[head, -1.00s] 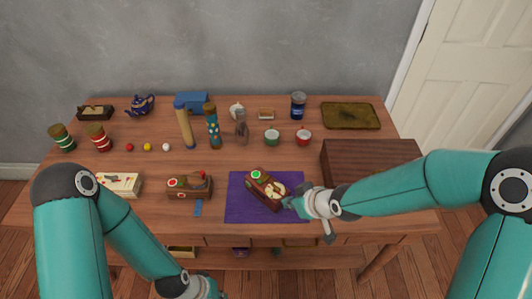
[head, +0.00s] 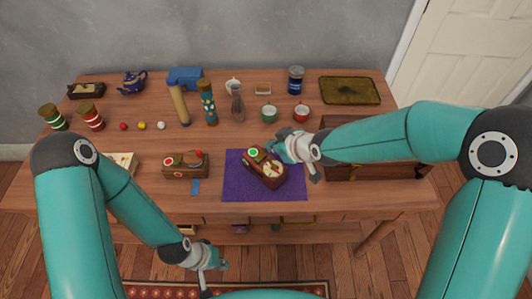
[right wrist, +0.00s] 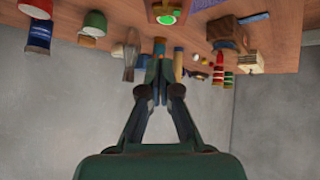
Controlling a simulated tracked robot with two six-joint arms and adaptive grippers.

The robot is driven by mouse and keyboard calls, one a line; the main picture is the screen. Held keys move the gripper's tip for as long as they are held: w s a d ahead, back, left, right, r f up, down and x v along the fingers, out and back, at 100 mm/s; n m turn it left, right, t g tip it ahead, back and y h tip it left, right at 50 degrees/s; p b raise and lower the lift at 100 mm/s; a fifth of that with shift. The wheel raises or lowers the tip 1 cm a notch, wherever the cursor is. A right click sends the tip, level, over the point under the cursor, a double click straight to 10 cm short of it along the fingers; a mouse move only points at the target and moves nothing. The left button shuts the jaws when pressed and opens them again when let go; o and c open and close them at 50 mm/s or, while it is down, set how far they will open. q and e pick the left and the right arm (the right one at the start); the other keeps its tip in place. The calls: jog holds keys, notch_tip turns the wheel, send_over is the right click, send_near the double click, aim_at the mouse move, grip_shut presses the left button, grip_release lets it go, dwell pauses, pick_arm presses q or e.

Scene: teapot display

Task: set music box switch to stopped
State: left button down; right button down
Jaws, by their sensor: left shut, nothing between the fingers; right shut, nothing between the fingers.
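A dark red-brown box (head: 266,176) with a green round button and a cream dial sits turned at an angle on a purple mat (head: 290,190). It looks like the music box; its switch is too small to make out. The button also shows in the right wrist view (right wrist: 168,14). My right gripper (head: 272,150) is shut and empty, at the box's far right edge in the head view; I cannot tell whether it touches. It also shows in the right wrist view (right wrist: 157,80). My left gripper (head: 223,267) is shut and empty, low in front of the table.
A similar wooden box (head: 186,172) stands left of the mat, with a blue tag (head: 195,187) in front. A large wooden chest (head: 375,172) is under my right arm. A whisk (head: 238,105), patterned cylinder (head: 208,105) and two cups (head: 268,113) stand behind.

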aim_at(262, 154)
jog(key=p+x, duration=0.1)
jog(key=x, duration=0.4)
notch_tip(262, 154, down, 3)
jog(key=shift+w+d+f+p, duration=0.1)
jog(key=shift+w+f+p, duration=0.1)
jog(key=shift+p, duration=0.35)
jog(key=shift+f, duration=0.35)
jog(key=shift+d+f+b, duration=0.1)
jog(key=shift+f+b, duration=0.2)
jog(key=shift+b, duration=0.4)
jog(key=shift+r, duration=0.15)
jog(key=shift+s, duration=0.1)
